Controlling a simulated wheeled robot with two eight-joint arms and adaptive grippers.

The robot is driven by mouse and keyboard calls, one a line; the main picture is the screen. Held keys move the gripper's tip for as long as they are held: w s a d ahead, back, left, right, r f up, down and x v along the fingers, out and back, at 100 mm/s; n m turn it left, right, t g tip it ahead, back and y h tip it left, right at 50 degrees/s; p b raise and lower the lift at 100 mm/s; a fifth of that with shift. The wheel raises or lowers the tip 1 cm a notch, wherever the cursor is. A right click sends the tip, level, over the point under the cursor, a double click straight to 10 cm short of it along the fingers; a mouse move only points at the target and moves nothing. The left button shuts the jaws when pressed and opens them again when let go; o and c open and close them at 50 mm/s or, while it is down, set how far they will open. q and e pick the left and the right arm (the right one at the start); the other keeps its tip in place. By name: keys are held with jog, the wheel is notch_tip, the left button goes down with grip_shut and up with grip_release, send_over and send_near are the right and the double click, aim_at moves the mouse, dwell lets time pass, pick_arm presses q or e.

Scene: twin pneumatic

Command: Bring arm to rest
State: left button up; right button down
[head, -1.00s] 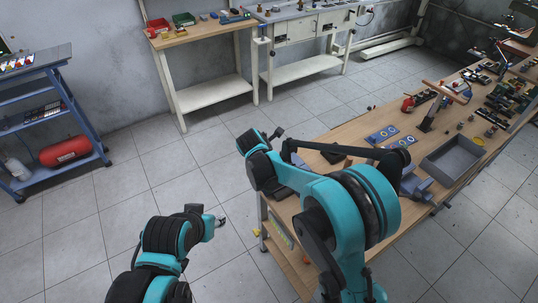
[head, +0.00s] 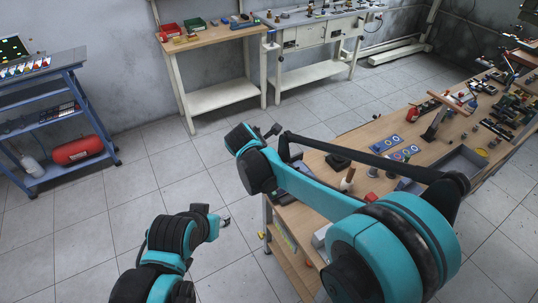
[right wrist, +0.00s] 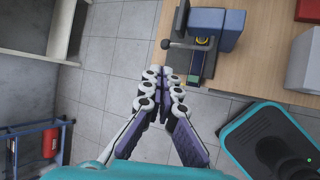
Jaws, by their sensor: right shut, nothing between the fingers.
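In the right wrist view my right gripper (right wrist: 163,74) has its two fingers together with nothing between them. It is pictured over the tiled floor beside the edge of the wooden workbench (right wrist: 262,78). In the head view my right arm (head: 318,186) reaches from the lower right across the bench's near end, and its bent far end stands by the bench's left edge. The right fingers cannot be made out clearly there. My left arm (head: 172,236) is at the lower left over the floor. The small dark left gripper (head: 225,222) is too small to read.
The workbench (head: 389,129) carries a grey tray (head: 462,166), blue plates (head: 390,143), a red bottle (head: 412,114) and tools. A blue clamp-like device (right wrist: 217,26) sits at its edge. A blue trolley (head: 97,127) stands left, a wooden bench (head: 205,38) behind. Open floor lies between.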

jog(key=shift+r, duration=0.1)
dwell(0.5)
jog(key=s+d+r+m+y+b, duration=0.1)
jog(key=s+d+m+b, duration=0.1)
jog(key=s+d+m, duration=0.5)
jog(key=s+d+r+m+b, duration=0.15)
jog(key=s+d+m, duration=0.25)
jog(key=d, duration=0.6)
jog(key=s+d+f+m+b, duration=0.1)
jog(key=s+d+f+m, duration=0.2)
jog(key=s+m, duration=0.3)
jog(key=s+d+f+m+y+b, duration=0.1)
jog(key=s+d+f+m, duration=0.3)
jog(key=s, duration=0.4)
jog(key=d+m+b, duration=0.1)
jog(key=m, duration=0.1)
jog(key=shift+s+f+m, duration=0.2)
jog(key=shift+m, duration=0.2)
